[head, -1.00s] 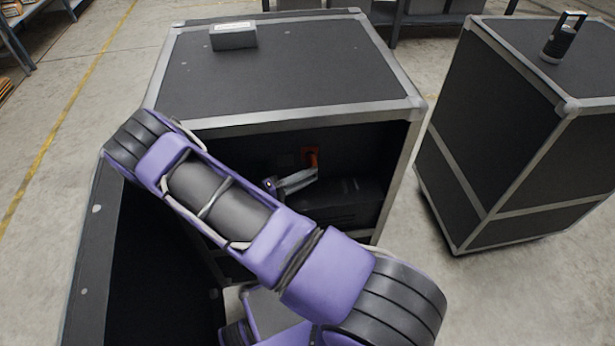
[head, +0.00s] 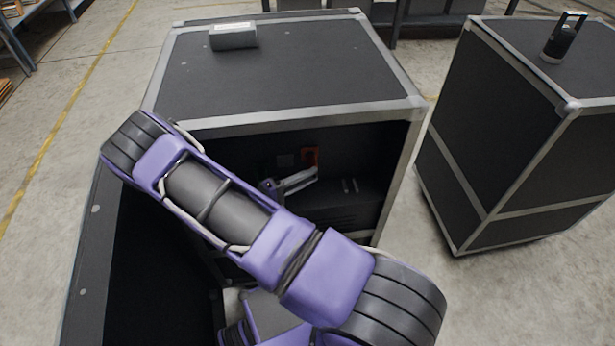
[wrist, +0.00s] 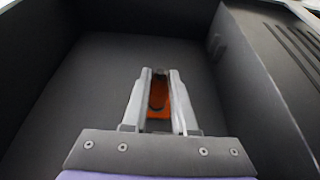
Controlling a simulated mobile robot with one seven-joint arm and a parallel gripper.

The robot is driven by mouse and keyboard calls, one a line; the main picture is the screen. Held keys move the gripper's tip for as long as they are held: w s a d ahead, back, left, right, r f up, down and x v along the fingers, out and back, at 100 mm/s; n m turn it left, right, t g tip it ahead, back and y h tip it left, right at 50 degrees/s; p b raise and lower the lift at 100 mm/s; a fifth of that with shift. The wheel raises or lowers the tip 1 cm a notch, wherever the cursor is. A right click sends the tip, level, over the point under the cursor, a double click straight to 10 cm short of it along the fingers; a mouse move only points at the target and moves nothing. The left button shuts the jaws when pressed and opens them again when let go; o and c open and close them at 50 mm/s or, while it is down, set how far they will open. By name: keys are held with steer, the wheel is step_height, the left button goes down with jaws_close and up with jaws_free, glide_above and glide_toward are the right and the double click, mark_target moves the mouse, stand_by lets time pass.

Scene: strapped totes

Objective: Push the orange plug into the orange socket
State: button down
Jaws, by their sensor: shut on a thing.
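My gripper (head: 316,174) reaches into the open front of the black case, with its grey fingers pointing inward. In the wrist view the fingers (wrist: 159,80) are shut on the orange plug (wrist: 157,97), which shows as an orange body with a dark end between them. The plug cannot be made out apart from the fingers there. I cannot tell whether plug and socket touch; the socket is not distinct in the wrist view.
The case (head: 290,75) has a metal-edged top with a small grey box (head: 233,37) on it. A dark unit (head: 345,208) fills the lower right inside; its slotted top (wrist: 290,45) is at right in the wrist view. A second case (head: 500,130) carries a lantern-like item (head: 561,42).

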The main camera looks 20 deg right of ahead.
steer(key=shift+w+d+b, duration=0.15)
steer(key=shift+w+b, duration=0.15)
steer(key=shift+w, duration=0.2)
steer(key=c, duration=0.6)
jaws_free()
steer(key=a, duration=0.4)
steer(key=s+a, duration=0.1)
steer(key=a, duration=0.7)
steer(key=shift+s, duration=0.2)
steer(key=shift+d, duration=0.1)
